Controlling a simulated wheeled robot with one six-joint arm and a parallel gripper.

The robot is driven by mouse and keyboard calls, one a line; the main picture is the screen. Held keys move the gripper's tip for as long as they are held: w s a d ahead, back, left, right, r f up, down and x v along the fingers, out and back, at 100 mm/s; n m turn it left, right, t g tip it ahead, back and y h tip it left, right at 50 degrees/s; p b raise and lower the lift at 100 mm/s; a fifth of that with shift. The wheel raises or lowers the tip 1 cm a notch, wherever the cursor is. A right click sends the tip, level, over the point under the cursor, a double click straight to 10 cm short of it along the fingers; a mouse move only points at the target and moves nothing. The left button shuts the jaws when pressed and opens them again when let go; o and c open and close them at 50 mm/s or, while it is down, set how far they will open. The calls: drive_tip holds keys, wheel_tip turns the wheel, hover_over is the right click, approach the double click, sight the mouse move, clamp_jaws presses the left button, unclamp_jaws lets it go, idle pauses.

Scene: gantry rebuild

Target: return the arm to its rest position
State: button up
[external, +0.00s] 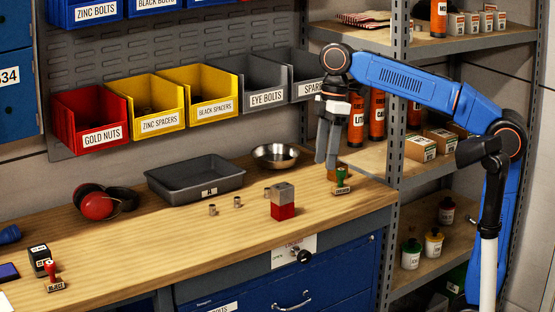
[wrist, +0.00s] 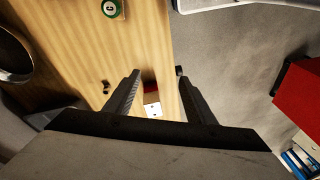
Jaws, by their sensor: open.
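My arm reaches in from the right in the external view. My gripper (external: 327,160) hangs fingers down above the right part of the wooden workbench (external: 190,240). The bench top (wrist: 75,35) lies below, beyond the fingertips. A small red and white shape (wrist: 151,106) shows between the fingers, apart from them and partly hidden.
A grey and red block (external: 283,203), a metal bowl (external: 276,155) and a grey tray (external: 195,180) stand on the bench. Bins, including a red one (external: 92,118), hang behind. A shelf rack (external: 450,48) stands at the right, by my arm. The bench's front middle is clear.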

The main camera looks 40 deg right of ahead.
drive_tip(key=s+d+f+m+t+y, duration=0.2)
drive_tip(key=s+d+f+m+y, duration=0.2)
drive_tip(key=s+d+f+m, duration=0.65)
drive_tip(key=s+d+f+m+t+h, duration=0.1)
drive_tip(key=d+f+m+h, duration=0.1)
drive_tip(key=d+f, duration=0.7)
drive_tip(key=s+d+f+m+t+h, duration=0.1)
drive_tip(key=d+f+h, duration=0.3)
drive_tip(key=d+f, duration=0.6)
wheel_tip(320, 180, down, 2)
drive_tip(key=shift+s+f+m+t, duration=0.1)
drive_tip(key=shift+s+m+t, duration=0.25)
drive_tip(key=shift+s+t, duration=0.4)
drive_tip(key=shift+w, duration=0.1)
